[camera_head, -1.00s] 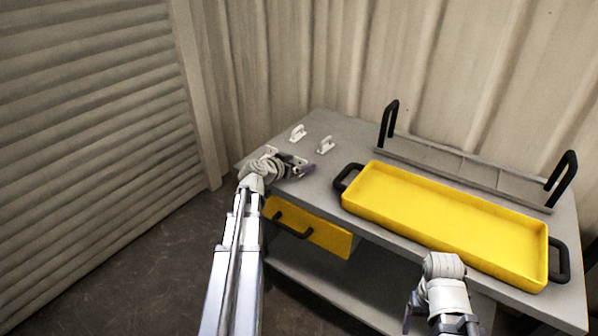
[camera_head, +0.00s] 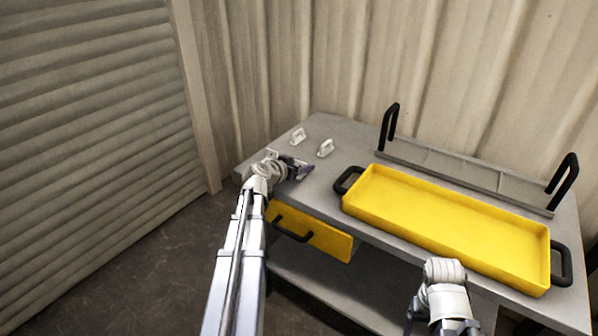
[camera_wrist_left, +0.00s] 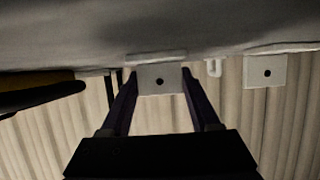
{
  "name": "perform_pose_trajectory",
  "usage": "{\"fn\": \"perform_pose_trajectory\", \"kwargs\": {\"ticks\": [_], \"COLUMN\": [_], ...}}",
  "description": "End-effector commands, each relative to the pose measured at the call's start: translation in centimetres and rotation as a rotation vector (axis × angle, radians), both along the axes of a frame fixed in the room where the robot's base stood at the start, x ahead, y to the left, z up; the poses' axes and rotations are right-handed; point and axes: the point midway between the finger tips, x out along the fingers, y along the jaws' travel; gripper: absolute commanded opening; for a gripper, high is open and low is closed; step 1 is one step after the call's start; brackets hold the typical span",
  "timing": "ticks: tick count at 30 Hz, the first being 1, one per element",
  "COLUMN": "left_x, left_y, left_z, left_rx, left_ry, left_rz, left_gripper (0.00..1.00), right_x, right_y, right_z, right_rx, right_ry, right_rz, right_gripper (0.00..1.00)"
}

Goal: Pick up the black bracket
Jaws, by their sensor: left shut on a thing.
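My left gripper (camera_head: 302,170) is low over the near left part of the grey table. In the left wrist view my left gripper (camera_wrist_left: 159,75) is shut on a pale grey bracket (camera_wrist_left: 160,86), a small plate with a round dark hole, held between its fingertips. Whether this bracket is clear of the table cannot be told. In the head view the gripper largely hides it. No bracket looks black; two white brackets (camera_head: 298,136) (camera_head: 326,148) stand farther back. A similar plate (camera_wrist_left: 265,71) shows at the right of the wrist view. My right gripper is mostly cut off at the bottom edge.
A yellow tray (camera_head: 440,252) with black handles covers the table's right part. A yellow drawer (camera_head: 327,240) with a black handle is below the left front edge. Bare tabletop (camera_head: 345,128) lies around the white brackets.

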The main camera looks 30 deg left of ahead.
Motion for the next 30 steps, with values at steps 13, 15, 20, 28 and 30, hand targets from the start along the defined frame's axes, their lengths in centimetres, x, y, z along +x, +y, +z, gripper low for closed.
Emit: {"fn": "perform_pose_trajectory", "kwargs": {"ticks": [13, 15, 20, 28, 30], "left_x": [0.0, 0.0, 0.0, 0.0, 0.0], "left_y": [0.0, 0.0, 0.0, 0.0, 0.0], "left_z": [0.0, 0.1, 0.7, 3.7, 4.8], "left_rx": [0.000, 0.000, 0.000, 0.000, 0.000], "left_ry": [0.000, 0.000, 0.000, 0.000, 0.000], "left_rz": [0.000, 0.000, 0.000, 0.000, 0.000], "left_gripper": [0.00, 0.00, 0.00, 0.00, 0.00], "right_x": [0.0, 0.0, 0.0, 0.0, 0.0], "right_y": [0.0, 0.0, 0.0, 0.0, 0.0], "right_z": [0.0, 0.1, 0.7, 3.7, 4.8], "right_rx": [0.000, 0.000, 0.000, 0.000, 0.000], "right_ry": [0.000, 0.000, 0.000, 0.000, 0.000], "right_rz": [0.000, 0.000, 0.000, 0.000, 0.000], "right_gripper": [0.76, 0.76, 0.76, 0.76, 0.76]}}
